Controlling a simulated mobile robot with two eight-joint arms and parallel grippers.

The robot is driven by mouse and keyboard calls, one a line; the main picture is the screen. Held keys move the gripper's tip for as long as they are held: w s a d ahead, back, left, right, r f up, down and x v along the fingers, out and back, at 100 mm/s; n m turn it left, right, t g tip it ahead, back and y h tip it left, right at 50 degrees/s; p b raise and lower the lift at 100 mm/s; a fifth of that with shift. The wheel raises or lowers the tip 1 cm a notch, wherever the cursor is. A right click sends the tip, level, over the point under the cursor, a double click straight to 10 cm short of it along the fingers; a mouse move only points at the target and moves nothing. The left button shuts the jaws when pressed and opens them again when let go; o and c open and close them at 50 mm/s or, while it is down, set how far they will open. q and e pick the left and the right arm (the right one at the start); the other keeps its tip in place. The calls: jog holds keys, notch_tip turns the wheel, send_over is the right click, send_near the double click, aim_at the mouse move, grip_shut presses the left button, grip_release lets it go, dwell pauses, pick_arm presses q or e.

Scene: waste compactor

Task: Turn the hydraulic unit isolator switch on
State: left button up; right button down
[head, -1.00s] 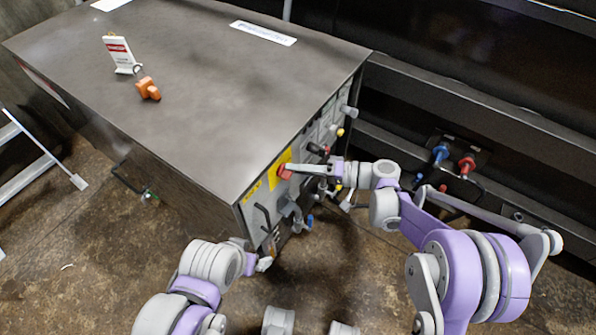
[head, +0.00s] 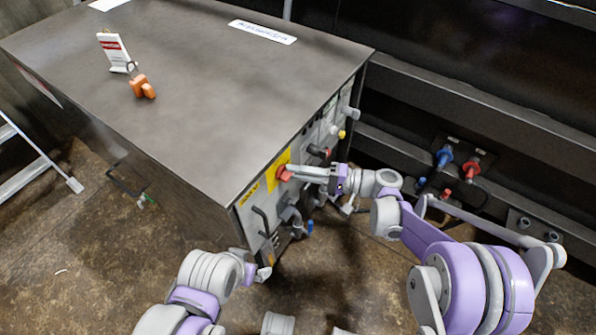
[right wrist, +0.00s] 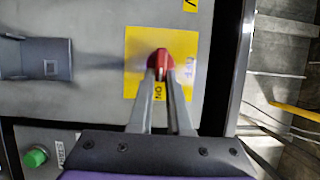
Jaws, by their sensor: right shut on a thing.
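The isolator switch is a red knob (head: 284,173) on a yellow plate (head: 272,181) on the front panel of the metal cabinet. In the right wrist view the red knob (right wrist: 160,62) sits on the yellow plate (right wrist: 133,45), with "ON" lettered just below it. My right gripper (head: 291,172) reaches the knob from the right, and its two fingers (right wrist: 160,75) are shut on the knob, one on each side. Part of the knob is hidden between the fingers. My left gripper (head: 262,272) is low, near the cabinet's lower front corner, apart from the switch; its jaws are too small to read.
The cabinet top (head: 200,90) holds an orange padlock (head: 142,87) and a white-and-red tag (head: 114,52). Other handles and knobs line the panel. A green button (right wrist: 36,157) is at lower left in the wrist view. Blue (head: 444,156) and red (head: 470,167) fittings are at right.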

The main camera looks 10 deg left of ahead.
jog(key=shift+a, duration=0.1)
jog(key=c, duration=1)
grip_release()
jog(key=shift+o, duration=0.7)
jog(key=shift+a, duration=0.1)
jog(key=d, duration=1.1)
jog(key=shift+w+p, duration=0.25)
jog(key=shift+p, duration=0.15)
